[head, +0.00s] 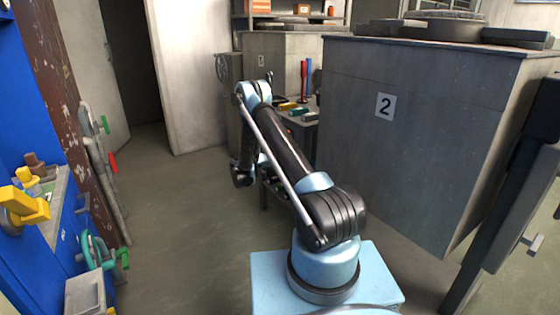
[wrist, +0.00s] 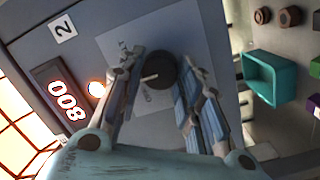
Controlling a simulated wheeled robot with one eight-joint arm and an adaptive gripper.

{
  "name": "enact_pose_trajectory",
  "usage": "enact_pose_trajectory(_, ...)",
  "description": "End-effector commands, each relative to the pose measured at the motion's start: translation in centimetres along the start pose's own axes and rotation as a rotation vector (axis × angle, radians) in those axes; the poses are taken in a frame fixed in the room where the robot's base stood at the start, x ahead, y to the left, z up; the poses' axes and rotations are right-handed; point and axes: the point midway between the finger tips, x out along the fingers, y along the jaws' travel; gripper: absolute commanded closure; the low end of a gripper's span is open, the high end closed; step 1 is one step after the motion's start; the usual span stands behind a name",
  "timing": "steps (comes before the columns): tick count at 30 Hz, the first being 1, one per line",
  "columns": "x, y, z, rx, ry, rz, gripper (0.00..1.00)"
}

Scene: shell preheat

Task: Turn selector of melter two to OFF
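The black round selector knob (wrist: 166,70) sits on a pale label plate (wrist: 188,34) on a grey panel in the wrist view. A light pointer line on the knob points left in the picture. The lettering on the plate is partly hidden and too blurred to read for certain. My gripper (wrist: 161,62) is open, with one finger on each side of the knob; I cannot tell whether either touches it. A "2" tag (wrist: 63,28) is on the same panel. The head view shows melter two (head: 420,135) with its "2" tag (head: 385,106); the knob does not show there.
A teal open box (wrist: 272,80) is at right. In the head view, a workbench with tools (head: 300,110) stands behind my arm, and a blue panel (head: 15,100) is at left.

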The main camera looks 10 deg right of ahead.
Motion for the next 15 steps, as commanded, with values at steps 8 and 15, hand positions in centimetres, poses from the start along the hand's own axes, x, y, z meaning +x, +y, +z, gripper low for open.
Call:
enact_pose_trajectory(8, -0.03, -0.20, -0.03, -0.028, 0.003, -0.001, 0.91)
enact_pose_trajectory(15, -0.05, -0.32, -0.01, -0.152, 0.012, 0.010, 0.91)
